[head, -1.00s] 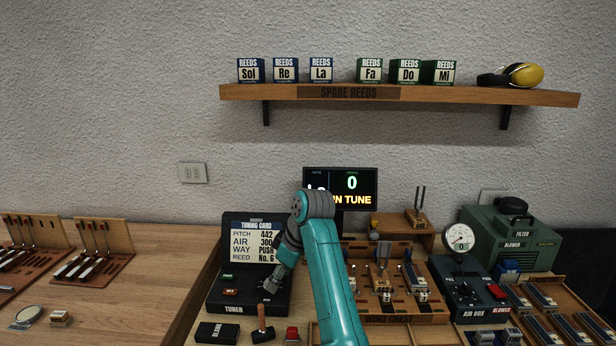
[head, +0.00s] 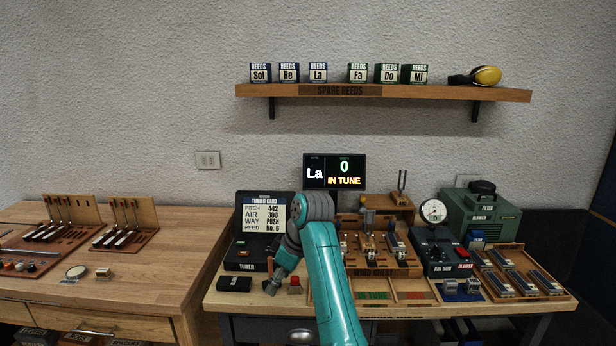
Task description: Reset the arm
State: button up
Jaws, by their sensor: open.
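My teal arm rises from the bottom middle of the head view and bends at a grey elbow. My gripper (head: 271,287) hangs down at the front of the black tuner (head: 243,261), left of a small red object (head: 295,283). It is small in the picture, with its jaws open and nothing seen in them. I cannot tell its height above the bench. The tuning card (head: 265,218) reads pitch 442, air 300, way push, reed No. 6. The screen (head: 334,172) reads La, 0, IN TUNE.
A black block (head: 234,284) lies left of my gripper. The air box (head: 436,252) with its gauge and the green blower (head: 482,215) stand at right. A second bench (head: 150,281) with tool racks is at left. The spare reeds shelf (head: 400,92) hangs above.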

jog(key=s+d+f+m+t, duration=0.1)
jog(key=s+d+f, duration=0.1)
jog(key=f, duration=0.6)
jog(key=s+d+f+m+t, duration=0.1)
jog(key=s+d+f+m, duration=0.1)
jog(key=f, duration=0.6)
jog(key=s+d+f+m+t, duration=0.1)
jog(key=s+d+f, duration=0.15)
jog(key=f, duration=0.45)
jog(key=s+d+f+m+t+h, duration=0.1)
jog(key=s+d+f+m+t, duration=0.1)
jog(key=s+d+f, duration=0.45)
jog(key=s+d+f+m+t, duration=0.1)
jog(key=s+d+f+m, duration=0.15)
jog(key=s+f, duration=0.6)
jog(key=s+d+r+m+t+h, duration=0.1)
jog(key=s+d+r+t, duration=0.2)
jog(key=s, duration=0.8)
jog(key=s+d+r+m+t+h, duration=0.15)
jog(key=s+d, duration=0.25)
jog(key=s, duration=0.8)
jog(key=s+d+r+m+t, duration=0.2)
jog(key=s+d+r, duration=0.1)
jog(key=s+r, duration=1.3)
notch_tip(320, 180, up, 3)
jog(key=shift+r+m+h, duration=0.15)
jog(key=shift+m+h, duration=0.15)
jog(key=shift+h, duration=0.05)
jog(key=shift+t, duration=0.25)
